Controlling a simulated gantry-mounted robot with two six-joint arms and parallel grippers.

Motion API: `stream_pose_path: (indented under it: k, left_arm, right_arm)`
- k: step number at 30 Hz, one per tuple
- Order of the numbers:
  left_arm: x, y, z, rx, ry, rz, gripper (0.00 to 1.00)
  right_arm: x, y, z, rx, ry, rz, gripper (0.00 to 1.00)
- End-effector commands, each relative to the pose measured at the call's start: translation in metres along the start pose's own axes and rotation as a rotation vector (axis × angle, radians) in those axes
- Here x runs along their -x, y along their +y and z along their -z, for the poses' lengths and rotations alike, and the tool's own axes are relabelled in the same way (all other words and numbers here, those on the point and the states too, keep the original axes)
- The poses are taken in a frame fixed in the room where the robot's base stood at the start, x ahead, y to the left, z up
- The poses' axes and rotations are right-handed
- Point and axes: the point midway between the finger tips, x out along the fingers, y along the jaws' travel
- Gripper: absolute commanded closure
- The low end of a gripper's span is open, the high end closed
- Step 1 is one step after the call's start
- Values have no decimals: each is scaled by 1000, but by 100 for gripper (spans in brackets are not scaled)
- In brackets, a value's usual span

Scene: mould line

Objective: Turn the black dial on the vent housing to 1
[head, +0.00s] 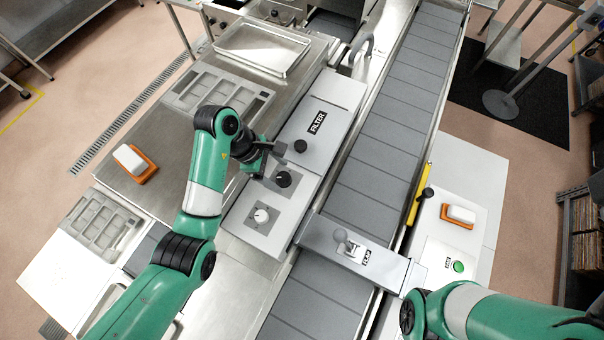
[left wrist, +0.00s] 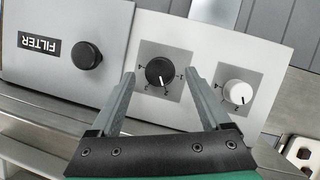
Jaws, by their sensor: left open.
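The black dial (head: 283,179) sits on a grey square plate on the light grey housing (head: 235,219); it also shows in the left wrist view (left wrist: 160,73). Its white pointer mark points toward the lower edge in the wrist view. My left gripper (head: 268,160) is open and empty at the dial. In the left wrist view its fingers (left wrist: 160,76) stand on either side of the dial, apart from it. My right arm shows at the lower right, but its gripper is out of view.
A white dial (head: 261,215) is beside the black one. A black knob (head: 301,146) stands on the adjoining FILTER cover (head: 330,100). The conveyor (head: 372,140) runs to the right, crossed by a bridge with a grey lever (head: 343,240). A tray (head: 262,50) lies behind.

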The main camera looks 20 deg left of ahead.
Motion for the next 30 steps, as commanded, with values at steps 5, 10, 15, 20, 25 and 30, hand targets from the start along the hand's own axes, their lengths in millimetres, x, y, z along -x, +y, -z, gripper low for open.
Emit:
stream_pose_path:
  k: [5,10,15,20,25,30]
  left_arm:
    - [-14,-1,9,10,0,-5,19]
    - [-16,-1,10,11,0,-6,19]
    - [-16,-1,10,11,0,-6,30]
    - [-16,-1,10,10,0,-6,59]
    - [-16,-1,10,10,0,-6,90]
    - [-16,-1,9,11,0,-7,100]
  right_arm:
    - [0,0,0,0,0,0,50]
    - [0,0,0,0,0,0,50]
    - [0,0,0,0,0,0,50]
    - [0,0,0,0,0,0,50]
    - [0,0,0,0,0,0,50]
    - [0,0,0,0,0,0,50]
